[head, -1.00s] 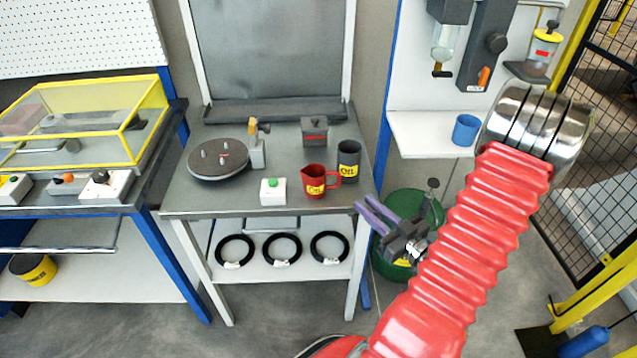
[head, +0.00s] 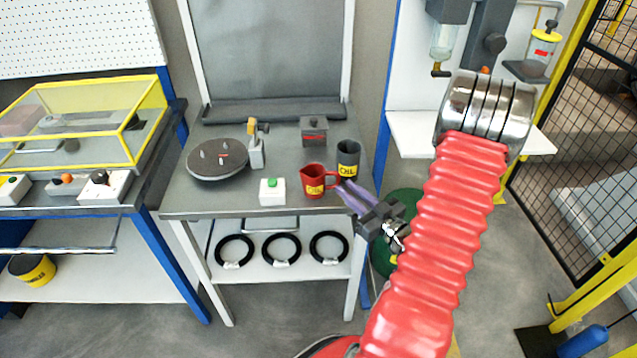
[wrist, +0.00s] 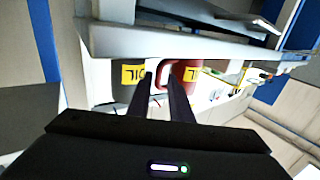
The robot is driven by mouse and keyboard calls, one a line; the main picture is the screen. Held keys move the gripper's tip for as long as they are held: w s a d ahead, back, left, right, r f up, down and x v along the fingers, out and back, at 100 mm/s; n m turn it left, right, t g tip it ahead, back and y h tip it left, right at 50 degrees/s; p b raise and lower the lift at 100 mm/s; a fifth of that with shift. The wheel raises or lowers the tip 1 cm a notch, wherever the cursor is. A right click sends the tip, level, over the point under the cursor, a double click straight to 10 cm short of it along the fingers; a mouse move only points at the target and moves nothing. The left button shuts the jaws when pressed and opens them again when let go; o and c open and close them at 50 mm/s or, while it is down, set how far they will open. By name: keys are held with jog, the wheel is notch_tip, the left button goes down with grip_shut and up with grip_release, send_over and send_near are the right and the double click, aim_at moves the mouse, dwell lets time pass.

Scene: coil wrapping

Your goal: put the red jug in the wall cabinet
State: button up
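The red jug (head: 313,180) with a yellow oil label stands upright at the front right of the grey workbench (head: 235,203). Its handle faces right, towards my gripper. My gripper (head: 347,188) is at the bench's right front edge, with its purple fingers pointing at the handle. In the wrist view the two dark fingers of my gripper (wrist: 162,72) are apart. The red jug (wrist: 187,76) shows there just beyond the fingertips, its handle in line with the gap. I cannot tell whether they touch. I cannot make out a wall cabinet for certain.
A dark grey oil mug (head: 348,160) stands close behind my fingertips, right of the jug. A white box with a green button (head: 272,191) is left of the jug. A turntable (head: 217,160) and a grey box (head: 314,131) stand farther back. A green bin (head: 384,262) is below my gripper.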

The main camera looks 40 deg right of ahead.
aim_at(338, 180)
jog(key=shift+w+d+r, duration=0.1)
jog(key=shift+w+d, duration=0.05)
jog(key=shift+w, duration=2.45)
jog(key=shift+c, duration=0.2)
grip_shut()
